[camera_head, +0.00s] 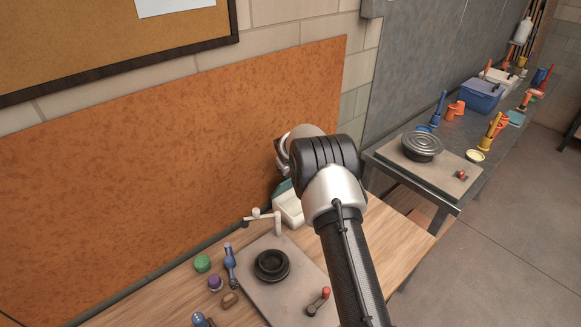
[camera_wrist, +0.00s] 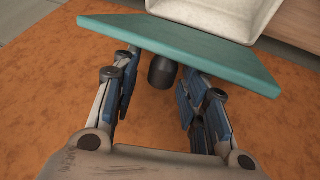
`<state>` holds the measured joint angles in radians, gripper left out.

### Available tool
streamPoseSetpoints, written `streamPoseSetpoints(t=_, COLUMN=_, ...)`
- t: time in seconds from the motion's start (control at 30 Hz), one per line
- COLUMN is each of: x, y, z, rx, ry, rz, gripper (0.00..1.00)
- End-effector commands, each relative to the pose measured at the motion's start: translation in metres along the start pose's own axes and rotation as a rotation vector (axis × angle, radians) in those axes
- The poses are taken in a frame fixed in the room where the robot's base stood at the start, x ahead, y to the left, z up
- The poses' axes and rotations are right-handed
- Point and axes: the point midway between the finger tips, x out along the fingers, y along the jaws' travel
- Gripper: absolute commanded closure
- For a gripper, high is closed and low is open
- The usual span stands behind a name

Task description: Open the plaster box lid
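The plaster box (camera_head: 288,208) is a white box at the back of the wooden table, partly hidden by my arm. Its teal lid (camera_head: 284,187) shows as a small patch behind it. In the wrist view the lid (camera_wrist: 180,45) is a teal slab that looks tilted up from the white box (camera_wrist: 215,14); how far is hard to judge. A dark knob (camera_wrist: 163,71) juts from the lid's far side, partly hidden by its edge. My gripper (camera_wrist: 165,82) has its fingers apart on both sides of the knob, with a visible gap at the left; right-side contact is unclear.
An orange board (camera_head: 150,160) covers the wall close behind the box. A grey board (camera_head: 285,280) with a black round piece (camera_head: 272,265) lies in front. Small jars and tools stand at its left. A metal bench (camera_head: 455,185) with containers stands at the right.

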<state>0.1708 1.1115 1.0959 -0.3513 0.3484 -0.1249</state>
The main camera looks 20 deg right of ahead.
Motion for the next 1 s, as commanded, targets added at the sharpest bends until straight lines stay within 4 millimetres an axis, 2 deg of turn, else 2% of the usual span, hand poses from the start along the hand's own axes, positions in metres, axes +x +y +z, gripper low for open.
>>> streamPoseSetpoints(t=0.17, x=-0.023, y=0.001, z=-0.002, rx=-0.001, ry=0.003, rz=0.001, gripper=0.6)
streamPoseSetpoints(t=0.4, x=-0.074, y=0.001, z=-0.002, rx=-0.001, ry=0.003, rz=0.001, gripper=0.6)
streamPoseSetpoints(t=0.6, x=-0.106, y=0.0, z=-0.001, rx=-0.001, ry=0.002, rz=0.0, gripper=0.6)
streamPoseSetpoints(t=0.77, x=-0.117, y=0.0, z=0.0, rx=0.0, ry=0.001, rz=0.0, gripper=0.6)
streamPoseSetpoints(t=1.0, x=-0.119, y=0.0, z=0.0, rx=0.0, ry=0.0, rz=0.0, gripper=0.6)
